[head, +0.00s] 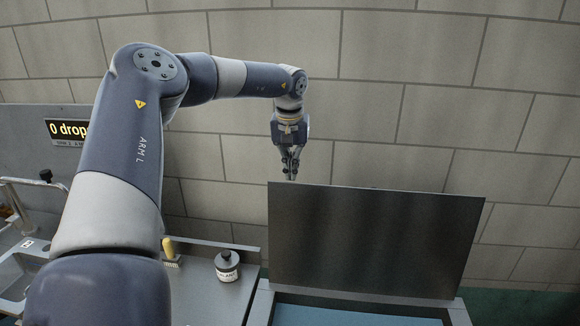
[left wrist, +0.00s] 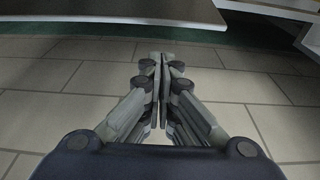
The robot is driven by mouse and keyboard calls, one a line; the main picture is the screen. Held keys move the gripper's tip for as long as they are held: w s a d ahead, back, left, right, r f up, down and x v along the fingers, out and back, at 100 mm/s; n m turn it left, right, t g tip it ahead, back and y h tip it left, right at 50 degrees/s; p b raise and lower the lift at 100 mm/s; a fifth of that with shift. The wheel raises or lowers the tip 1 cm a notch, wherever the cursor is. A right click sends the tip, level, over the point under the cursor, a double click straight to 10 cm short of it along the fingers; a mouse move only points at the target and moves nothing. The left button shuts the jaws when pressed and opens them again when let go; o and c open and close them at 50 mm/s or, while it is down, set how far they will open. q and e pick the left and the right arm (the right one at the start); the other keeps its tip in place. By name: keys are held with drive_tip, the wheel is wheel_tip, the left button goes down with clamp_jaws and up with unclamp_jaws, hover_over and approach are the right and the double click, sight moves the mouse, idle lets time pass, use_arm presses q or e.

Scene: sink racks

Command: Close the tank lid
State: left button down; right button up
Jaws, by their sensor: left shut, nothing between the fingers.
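The tank lid (head: 372,242) is a dark grey panel that stands raised, close to upright, at the back of the tank (head: 262,302). Blue shows inside the tank below it. My left gripper (head: 290,174) is above the lid's top edge near its left corner, pointing down, with the wall behind. Its fingertips end close to the edge; I cannot tell whether they touch it. In the left wrist view the left gripper (left wrist: 160,60) is shut and empty, and a dark panel edge, likely the lid (left wrist: 120,10), crosses the top. My right gripper is not in view.
A sink (head: 15,270) with a faucet (head: 30,184) is at the far left. A block wall (head: 420,100) closes off the back.

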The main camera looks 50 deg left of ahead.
use_arm(q)
drive_tip(key=shift+s+d+r+p, duration=0.2)
drive_tip(key=shift+s+d, duration=0.2)
drive_tip(key=shift+s, duration=0.15)
drive_tip(key=shift+s+d+r+p, duration=0.1)
drive_tip(key=shift+s+d+p, duration=0.1)
drive_tip(key=shift+s+d, duration=0.25)
drive_tip(key=shift+a+f, duration=0.1)
drive_tip(key=shift+a, duration=0.05)
drive_tip(key=shift+s, duration=0.15)
